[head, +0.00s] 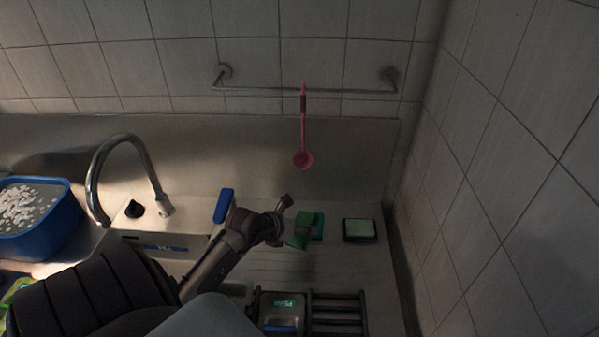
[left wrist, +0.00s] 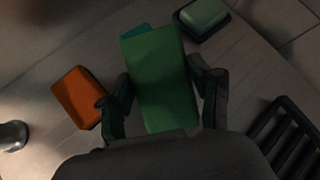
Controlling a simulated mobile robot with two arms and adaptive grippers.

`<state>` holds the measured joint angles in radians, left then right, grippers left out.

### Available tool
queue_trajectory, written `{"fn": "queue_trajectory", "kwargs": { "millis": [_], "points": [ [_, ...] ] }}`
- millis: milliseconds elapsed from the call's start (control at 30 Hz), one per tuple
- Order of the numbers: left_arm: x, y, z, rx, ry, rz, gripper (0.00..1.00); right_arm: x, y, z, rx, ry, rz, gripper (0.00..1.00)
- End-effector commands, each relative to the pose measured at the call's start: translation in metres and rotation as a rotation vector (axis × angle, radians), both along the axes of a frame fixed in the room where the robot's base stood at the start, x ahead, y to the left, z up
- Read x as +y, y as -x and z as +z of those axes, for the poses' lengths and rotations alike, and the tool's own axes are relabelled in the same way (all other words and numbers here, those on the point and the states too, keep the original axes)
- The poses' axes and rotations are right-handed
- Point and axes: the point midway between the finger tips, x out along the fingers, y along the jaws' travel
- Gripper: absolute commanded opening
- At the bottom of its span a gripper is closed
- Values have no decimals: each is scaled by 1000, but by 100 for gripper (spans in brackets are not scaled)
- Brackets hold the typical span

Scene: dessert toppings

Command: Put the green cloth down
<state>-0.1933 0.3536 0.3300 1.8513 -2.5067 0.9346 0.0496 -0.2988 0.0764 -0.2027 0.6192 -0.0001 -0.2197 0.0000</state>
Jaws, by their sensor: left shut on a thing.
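The green cloth (head: 303,232) looks like a flat, block-like green piece. In the left wrist view the cloth (left wrist: 162,75) fills the space between the two fingers of my left gripper (left wrist: 165,90), which is shut on it. In the head view my left gripper (head: 290,222) holds it over the counter, just left of the soap dish. I cannot tell whether the cloth touches the counter. A teal edge (left wrist: 134,31) shows beyond its far end. My right gripper is not in view.
A dark soap dish (head: 375,239) with pale green soap is right of the cloth. A black rack (head: 338,308) stands nearer. An orange block (left wrist: 80,97) lies left of the gripper. The faucet (head: 103,160) and blue basin (head: 60,222) are left. A pink ladle (head: 303,130) hangs behind.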

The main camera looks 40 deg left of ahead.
Motion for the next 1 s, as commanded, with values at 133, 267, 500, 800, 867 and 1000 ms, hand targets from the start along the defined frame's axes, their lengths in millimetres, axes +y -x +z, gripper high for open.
{"fn": "queue_trajectory", "kwargs": {
  "millis": [133, 267, 500, 800, 867, 1000],
  "points": [
    [1, 0, -10, 0, 1, 0, 36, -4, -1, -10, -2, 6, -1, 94],
    [1, 0, -29, 0, 2, 1, 36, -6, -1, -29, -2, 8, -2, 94],
    [1, 0, -40, -1, 0, 0, 36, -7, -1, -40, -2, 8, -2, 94],
    [1, 0, -44, 1, 0, 0, 36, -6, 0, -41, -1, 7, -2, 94],
    [1, 0, -44, 1, 0, 0, 67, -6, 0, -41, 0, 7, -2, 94],
    [1, 0, -44, 1, 0, 0, 89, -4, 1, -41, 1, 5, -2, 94]
  ]
}}
